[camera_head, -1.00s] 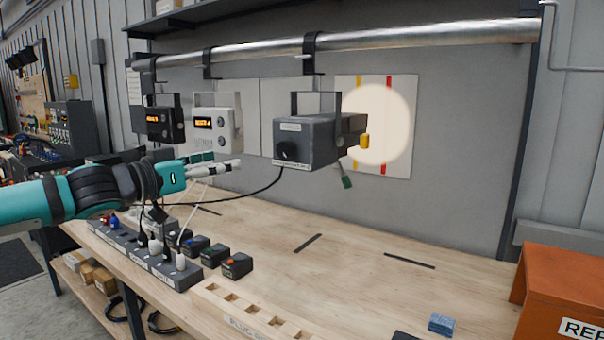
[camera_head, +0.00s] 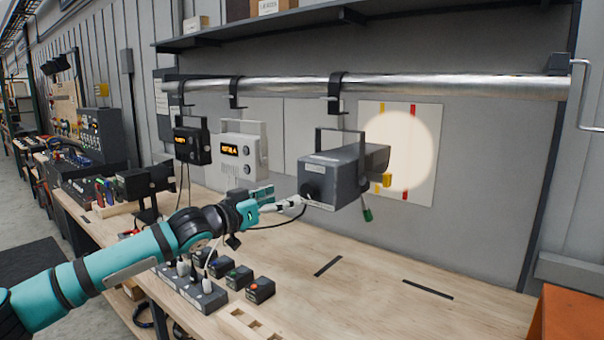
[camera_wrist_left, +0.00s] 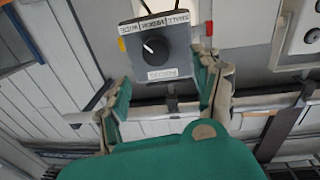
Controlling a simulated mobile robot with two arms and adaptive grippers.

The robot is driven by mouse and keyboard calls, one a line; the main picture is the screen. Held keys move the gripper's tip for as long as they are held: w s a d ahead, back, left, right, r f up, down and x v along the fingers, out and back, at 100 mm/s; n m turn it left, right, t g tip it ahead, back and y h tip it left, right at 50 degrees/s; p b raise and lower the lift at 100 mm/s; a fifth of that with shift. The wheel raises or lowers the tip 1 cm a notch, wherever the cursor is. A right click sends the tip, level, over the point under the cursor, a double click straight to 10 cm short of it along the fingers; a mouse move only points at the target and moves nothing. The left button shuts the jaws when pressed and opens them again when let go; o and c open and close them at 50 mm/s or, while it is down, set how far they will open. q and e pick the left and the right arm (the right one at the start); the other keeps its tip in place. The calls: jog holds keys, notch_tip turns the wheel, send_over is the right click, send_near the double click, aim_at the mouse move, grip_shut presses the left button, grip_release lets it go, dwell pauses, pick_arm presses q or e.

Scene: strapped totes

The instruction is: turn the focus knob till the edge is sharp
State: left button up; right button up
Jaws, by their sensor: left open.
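The focus knob (camera_wrist_left: 155,46) is a round black dial with a white pointer mark on the end face of a grey box-shaped lamp (camera_head: 335,178) hanging from the pipe. In the head view the knob (camera_head: 311,190) faces left, toward my left gripper. My left gripper (camera_head: 297,204) is open and empty, its fingertips close to the knob. In the left wrist view the gripper (camera_wrist_left: 160,95) has a finger on each side, and the knob lies beyond the gap; I see no contact. The lamp's round light spot (camera_head: 403,150) lies on a white panel (camera_head: 425,185) with red and yellow stripes. My right gripper is out of view.
A black unit (camera_head: 192,146) and a white unit (camera_head: 240,152) with orange displays hang left of the lamp. Power strips (camera_head: 205,297) and small dark blocks (camera_head: 260,290) stand below my left arm. An orange box (camera_head: 570,320) stands at the right.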

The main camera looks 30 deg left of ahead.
aim_at(306, 190)
pick_arm(q)
jog(key=w+p, duration=0.1)
jog(key=w, duration=0.1)
jog(key=w+d+p, duration=0.1)
jog(key=w, duration=0.1)
jog(key=w+p, duration=0.2)
jog(key=shift+w+d+r, duration=0.2)
jog(key=shift+w+d, duration=0.05)
jog(key=shift+w, duration=0.05)
jog(key=shift+w+d+f, duration=0.1)
jog(key=shift+w+f, duration=0.1)
jog(key=shift+w, duration=0.2)
